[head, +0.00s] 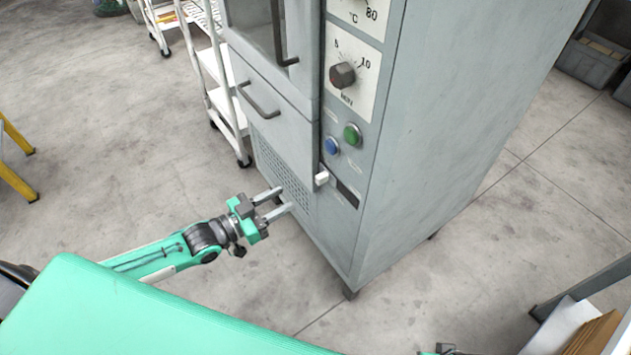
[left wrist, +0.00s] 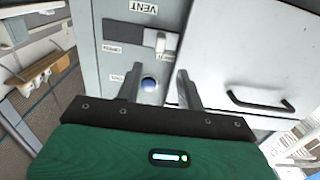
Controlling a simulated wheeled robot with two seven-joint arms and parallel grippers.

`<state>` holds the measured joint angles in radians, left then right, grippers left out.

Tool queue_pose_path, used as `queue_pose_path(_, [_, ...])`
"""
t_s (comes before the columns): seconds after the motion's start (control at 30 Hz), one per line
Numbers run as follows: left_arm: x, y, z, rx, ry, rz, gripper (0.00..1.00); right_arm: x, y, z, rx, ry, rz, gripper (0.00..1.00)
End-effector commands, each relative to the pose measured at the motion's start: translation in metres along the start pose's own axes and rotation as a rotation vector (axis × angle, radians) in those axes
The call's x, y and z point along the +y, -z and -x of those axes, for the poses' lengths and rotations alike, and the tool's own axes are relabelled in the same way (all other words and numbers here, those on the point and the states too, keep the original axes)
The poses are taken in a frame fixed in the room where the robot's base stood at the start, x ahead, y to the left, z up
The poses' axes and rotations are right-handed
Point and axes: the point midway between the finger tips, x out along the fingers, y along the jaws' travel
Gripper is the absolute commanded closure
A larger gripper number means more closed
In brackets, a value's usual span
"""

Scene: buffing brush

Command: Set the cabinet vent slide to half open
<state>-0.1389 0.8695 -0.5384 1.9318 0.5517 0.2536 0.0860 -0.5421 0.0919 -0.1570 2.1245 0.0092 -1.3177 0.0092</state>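The vent slide has a white knob (head: 322,178) on the front of the grey cabinet (head: 440,130). The knob is at the left end of a dark slot (head: 347,193) in the head view. In the left wrist view the knob (left wrist: 160,43) is at the right end of the slot, near the VENT label (left wrist: 143,7). My left gripper (head: 275,202) is open and empty, in front of the vent grille and apart from the knob. Its two fingers also show in the left wrist view (left wrist: 159,88). A small dark part at the head view's bottom edge may be my right gripper.
A blue button (head: 332,145) and a green button (head: 352,134) are above the slot, with a dial (head: 342,75) higher up. A drawer handle (head: 258,101) sticks out at the left. A white cart (head: 225,95) stands beside the cabinet. The floor in front is clear.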

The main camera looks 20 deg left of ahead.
Motion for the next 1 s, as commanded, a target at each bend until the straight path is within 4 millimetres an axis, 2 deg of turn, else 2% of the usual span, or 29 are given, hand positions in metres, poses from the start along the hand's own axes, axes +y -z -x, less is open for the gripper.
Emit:
queue_pose_path(0.4, [-0.001,0.0,-0.068,0.002,0.001,0.0,0.62,0.0,0.0,0.003,0.003,0.0,0.0,1.0])
queue_pose_path(0.6, [0.0,0.0,-0.094,0.001,0.001,-0.001,0.62,0.0,0.0,0.005,0.004,-0.001,0.001,1.0])
queue_pose_path(0.8, [0.0,-0.001,-0.105,-0.001,0.0,-0.001,0.62,0.0,0.003,0.009,0.014,-0.001,0.001,1.0])
queue_pose_path(1.0, [0.0,-0.001,-0.106,-0.002,0.0,0.0,0.62,0.001,0.003,0.009,0.014,-0.001,0.001,1.0])
